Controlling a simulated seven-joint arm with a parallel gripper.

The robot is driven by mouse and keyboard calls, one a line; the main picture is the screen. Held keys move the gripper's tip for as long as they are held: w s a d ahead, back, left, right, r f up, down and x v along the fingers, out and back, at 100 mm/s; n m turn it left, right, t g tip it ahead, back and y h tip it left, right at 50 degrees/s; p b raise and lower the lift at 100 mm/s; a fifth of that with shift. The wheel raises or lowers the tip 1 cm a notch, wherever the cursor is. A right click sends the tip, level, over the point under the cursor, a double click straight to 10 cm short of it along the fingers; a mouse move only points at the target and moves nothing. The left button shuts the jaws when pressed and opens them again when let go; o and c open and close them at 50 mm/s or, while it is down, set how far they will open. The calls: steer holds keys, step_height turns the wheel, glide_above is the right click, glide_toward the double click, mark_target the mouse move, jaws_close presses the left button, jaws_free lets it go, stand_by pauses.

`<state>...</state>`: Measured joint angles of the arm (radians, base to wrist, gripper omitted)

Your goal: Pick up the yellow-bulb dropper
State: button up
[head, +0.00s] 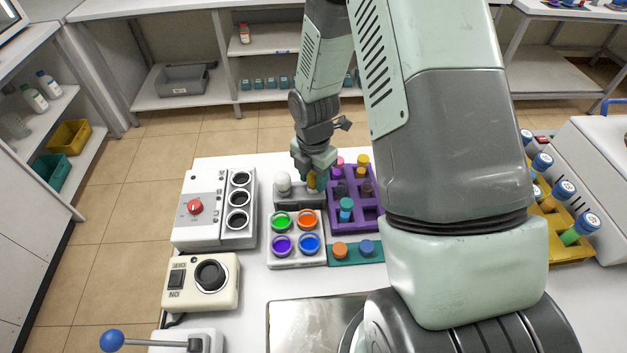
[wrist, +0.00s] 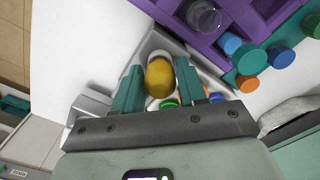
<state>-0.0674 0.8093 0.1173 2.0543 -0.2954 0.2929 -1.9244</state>
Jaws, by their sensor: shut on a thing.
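The yellow-bulb dropper (wrist: 160,78) shows in the wrist view between the two green fingers of my gripper (wrist: 160,88), which are shut on it. In the head view, its yellow bulb (head: 311,180) shows just below my gripper (head: 314,170), at the grey dropper stand (head: 300,201). A white-bulb dropper (head: 283,184) stands to its left in the same stand. The lower part of the yellow dropper is hidden, so I cannot tell whether it is still seated in the stand.
A purple rack (head: 370,221) with vials stands close on the right. In front are a tray of colored pots (head: 309,244) and a teal block (head: 343,262) with capped vials. A white device with a red knob (head: 195,207) is on the left. A metal plate (head: 300,325) lies nearer.

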step_height(320, 180, up, 9)
steer(key=shift+f, duration=0.1)
steer(key=s+a+f, duration=0.2)
steer(key=s+f, duration=0.1)
steer(key=s, duration=0.5)
stand_by(0.4)
steer(key=shift+o, duration=0.2)
steer(key=shift+a, duration=0.1)
steer(key=c, duration=0.5)
steer(key=shift+o, duration=0.2)
steer(key=shift+f, duration=2.15)
stand_by(0.7)
